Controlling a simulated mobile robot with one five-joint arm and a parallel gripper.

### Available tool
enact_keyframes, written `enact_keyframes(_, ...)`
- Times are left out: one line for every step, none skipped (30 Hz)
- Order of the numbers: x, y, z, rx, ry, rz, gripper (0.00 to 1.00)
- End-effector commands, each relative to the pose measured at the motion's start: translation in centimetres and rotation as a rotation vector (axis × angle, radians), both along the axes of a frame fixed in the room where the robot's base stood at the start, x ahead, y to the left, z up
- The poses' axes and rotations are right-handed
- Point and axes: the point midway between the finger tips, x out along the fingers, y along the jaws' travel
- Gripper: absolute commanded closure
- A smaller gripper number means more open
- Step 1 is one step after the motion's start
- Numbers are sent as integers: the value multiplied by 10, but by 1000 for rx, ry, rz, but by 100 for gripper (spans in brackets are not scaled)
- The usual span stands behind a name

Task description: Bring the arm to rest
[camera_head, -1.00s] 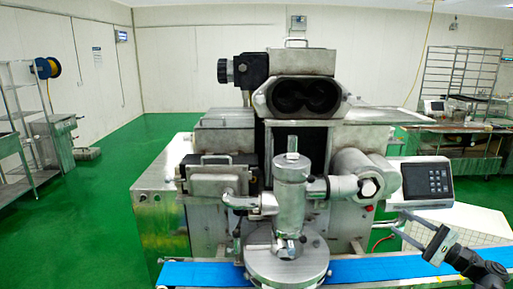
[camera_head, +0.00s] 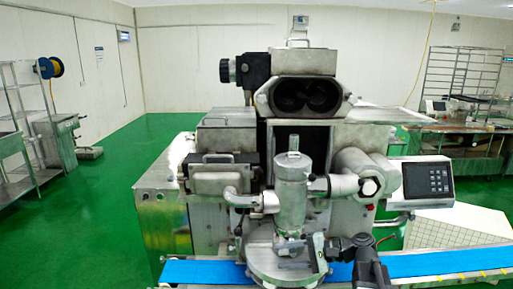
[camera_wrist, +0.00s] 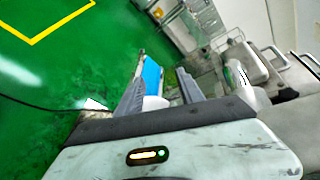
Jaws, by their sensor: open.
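My gripper (camera_head: 324,245) is low in the middle of the head view, in front of the encrusting machine (camera_head: 230,148). It points left and overlaps the right side of the round metal disc (camera_head: 277,268) at the machine's foot; I cannot tell whether it touches. In the wrist view my gripper (camera_wrist: 160,88) shows its two fingers apart with nothing held between them. The view is tilted, and part of the blue belt (camera_wrist: 152,75) shows beyond the fingers.
The blue conveyor belt (camera_head: 440,263) runs across the machine's front. A control panel (camera_head: 427,181) stands on the right. A metal rack (camera_head: 20,110) stands at the left, and a steel table (camera_head: 450,127) at the back right. Green floor (camera_head: 100,215) is clear on the left.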

Motion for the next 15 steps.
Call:
enact_keyframes(-19,33,-30,-138,0,80,55)
enact_keyframes(-30,45,-51,-240,-6,129,55)
enact_keyframes(-45,53,-78,-381,-18,193,55)
enact_keyframes(-54,54,-96,-484,-32,239,55)
enact_keyframes(-62,50,-112,-586,-45,281,55)
enact_keyframes(-70,39,-129,-716,-64,333,55)
enact_keyframes(-74,26,-139,-806,-75,366,55)
enact_keyframes(-77,11,-148,-890,-85,394,55)
enact_keyframes(-80,-11,-155,-991,-93,425,55)
enact_keyframes(-81,-28,-159,-1058,-96,445,55)
enact_keyframes(-82,-42,-162,-1116,-100,466,55)
enact_keyframes(-83,-57,-164,-1178,-105,492,55)
enact_keyframes(-83,-66,-164,-1217,-108,511,55)
enact_keyframes(-83,-74,-165,-1246,-113,528,55)
enact_keyframes(-82,-79,-165,-1274,-121,550,55)
